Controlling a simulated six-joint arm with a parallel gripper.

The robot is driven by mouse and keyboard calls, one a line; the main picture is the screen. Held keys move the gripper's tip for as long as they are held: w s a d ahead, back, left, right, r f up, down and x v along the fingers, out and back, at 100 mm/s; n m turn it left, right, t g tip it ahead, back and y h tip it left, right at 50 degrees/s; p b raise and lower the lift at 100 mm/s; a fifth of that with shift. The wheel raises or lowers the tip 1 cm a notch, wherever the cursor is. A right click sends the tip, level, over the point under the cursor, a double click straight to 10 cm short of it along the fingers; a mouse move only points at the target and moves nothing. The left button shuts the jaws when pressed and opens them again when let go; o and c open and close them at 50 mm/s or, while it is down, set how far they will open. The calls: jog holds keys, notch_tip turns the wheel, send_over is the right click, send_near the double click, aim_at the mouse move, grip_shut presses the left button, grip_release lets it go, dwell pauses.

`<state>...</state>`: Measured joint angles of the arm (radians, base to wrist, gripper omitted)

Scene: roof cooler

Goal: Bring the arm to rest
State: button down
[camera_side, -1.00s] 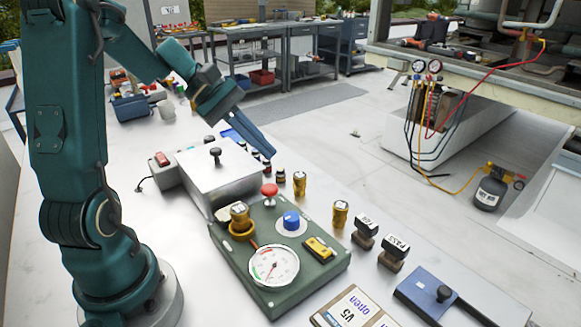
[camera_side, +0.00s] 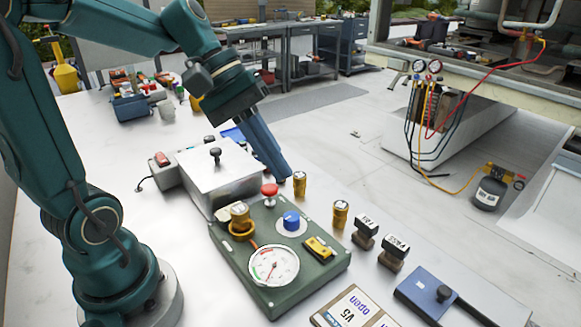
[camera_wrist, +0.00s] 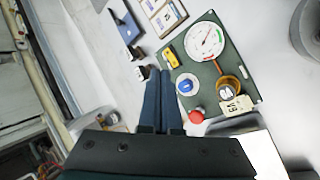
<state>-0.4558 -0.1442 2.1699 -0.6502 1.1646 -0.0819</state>
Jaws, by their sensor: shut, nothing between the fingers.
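My gripper (camera_side: 285,174) is in the air above the work table, at the upper right of the green control panel (camera_side: 323,271). Its two blue fingers lie together with nothing between them. In the wrist view the closed gripper (camera_wrist: 159,72) points toward the table beside the panel (camera_wrist: 240,80). My arm is bent over the back part of the table.
The panel carries a red button (camera_side: 269,189), a blue knob (camera_side: 291,220) and a gauge (camera_side: 273,266). A silver lidded box (camera_side: 215,180) stands behind it. Brass cylinders (camera_side: 340,214), stamps (camera_side: 365,232) and a blue pad (camera_side: 427,292) stand to the right.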

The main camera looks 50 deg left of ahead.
jog(key=s+a+f+m+t+y, duration=0.1)
jog(key=s+f+m+t+y, duration=0.1)
jog(key=s+m+y, duration=0.3)
jog(key=s+m, duration=0.3)
jog(key=m, duration=0.1)
jog(key=shift+f+y, duration=0.3)
jog(key=shift+y, duration=0.1)
dwell(2.2)
